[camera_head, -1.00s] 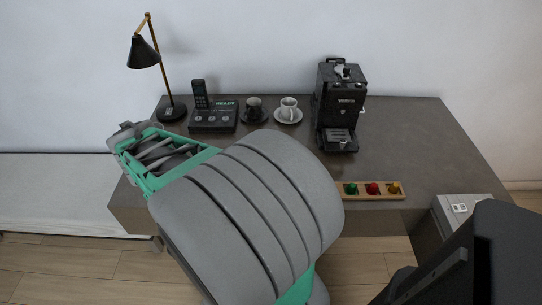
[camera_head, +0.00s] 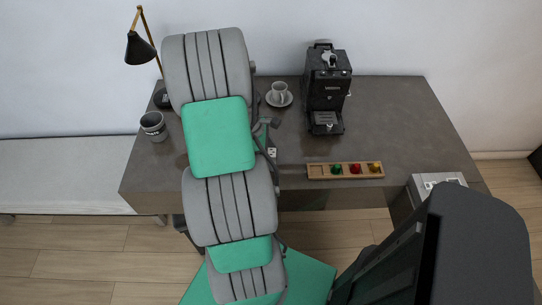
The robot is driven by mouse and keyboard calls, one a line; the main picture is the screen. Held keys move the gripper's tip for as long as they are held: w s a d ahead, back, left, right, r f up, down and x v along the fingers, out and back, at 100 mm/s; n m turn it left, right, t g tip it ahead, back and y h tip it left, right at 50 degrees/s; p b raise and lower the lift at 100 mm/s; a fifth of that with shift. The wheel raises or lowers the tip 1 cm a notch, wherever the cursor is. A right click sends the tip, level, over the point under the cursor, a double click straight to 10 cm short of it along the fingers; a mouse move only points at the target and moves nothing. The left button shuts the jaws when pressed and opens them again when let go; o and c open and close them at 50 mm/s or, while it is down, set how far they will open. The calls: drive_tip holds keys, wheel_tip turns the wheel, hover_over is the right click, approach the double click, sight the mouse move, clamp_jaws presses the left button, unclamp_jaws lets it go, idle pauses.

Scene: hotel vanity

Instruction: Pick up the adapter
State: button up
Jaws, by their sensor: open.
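A small pale block with dark marks (camera_head: 272,152), which looks like the adapter, sits on the grey desk just right of my arm. My gripper (camera_head: 268,126) is partly visible beside my arm, above the desk and just behind this block in the picture. It is open, and I see nothing held in it. My arm links hide much of the gripper and the desk to its left, so the exact gap to the block cannot be told.
A coffee machine (camera_head: 327,90) and a cup on a saucer (camera_head: 279,95) stand behind. A wooden tray (camera_head: 317,171) with coloured pieces lies near the desk's front edge. A mug (camera_head: 153,126) and a black lamp (camera_head: 140,50) are left. The desk's right part is clear.

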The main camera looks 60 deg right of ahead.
drive_tip(key=shift+c, duration=0.3)
clamp_jaws()
idle(0.3)
